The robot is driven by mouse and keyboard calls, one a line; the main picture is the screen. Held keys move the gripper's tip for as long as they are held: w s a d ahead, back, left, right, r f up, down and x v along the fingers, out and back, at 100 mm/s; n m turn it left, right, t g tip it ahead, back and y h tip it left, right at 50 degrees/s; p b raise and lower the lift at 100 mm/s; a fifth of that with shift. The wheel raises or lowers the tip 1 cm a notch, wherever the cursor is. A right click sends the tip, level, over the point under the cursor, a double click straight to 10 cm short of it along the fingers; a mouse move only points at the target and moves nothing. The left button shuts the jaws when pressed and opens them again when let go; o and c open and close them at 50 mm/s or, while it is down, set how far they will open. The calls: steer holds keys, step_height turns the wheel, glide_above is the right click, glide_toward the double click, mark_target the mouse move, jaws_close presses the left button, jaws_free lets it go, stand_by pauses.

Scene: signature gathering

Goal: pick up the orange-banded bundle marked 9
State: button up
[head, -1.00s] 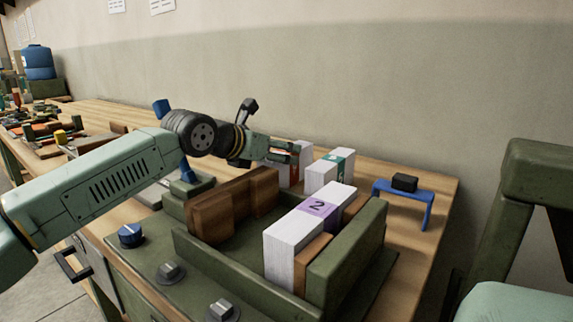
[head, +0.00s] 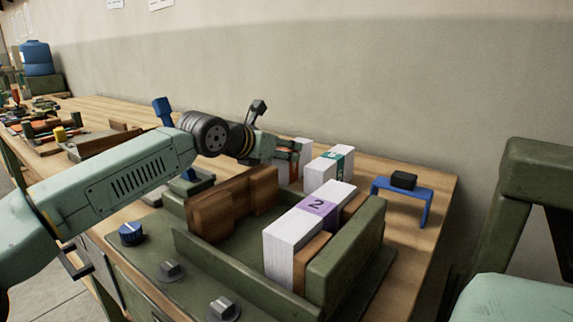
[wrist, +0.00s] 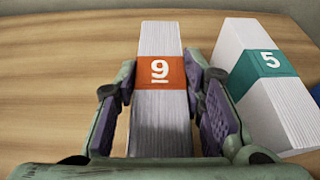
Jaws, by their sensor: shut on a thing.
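The orange-banded bundle marked 9 (wrist: 160,110) is a white paper stack standing on the bench, seen between my fingers in the wrist view. In the head view this bundle (head: 304,150) is partly hidden behind my gripper (head: 288,150). My gripper (wrist: 168,85) is shut on it, one padded finger on each side near the orange band. The teal-banded bundle marked 5 (wrist: 268,85) stands close on the right; it also shows in the head view (head: 327,170).
A green press or tray (head: 345,260) in front holds the purple-banded bundle marked 2 (head: 300,230) and brown wooden blocks (head: 230,205). A small blue stand (head: 402,192) with a black block is at the right. Bare bench (wrist: 60,80) lies left of bundle 9 in the wrist view.

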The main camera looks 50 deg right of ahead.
jaws_close()
steer(key=shift+r, duration=0.15)
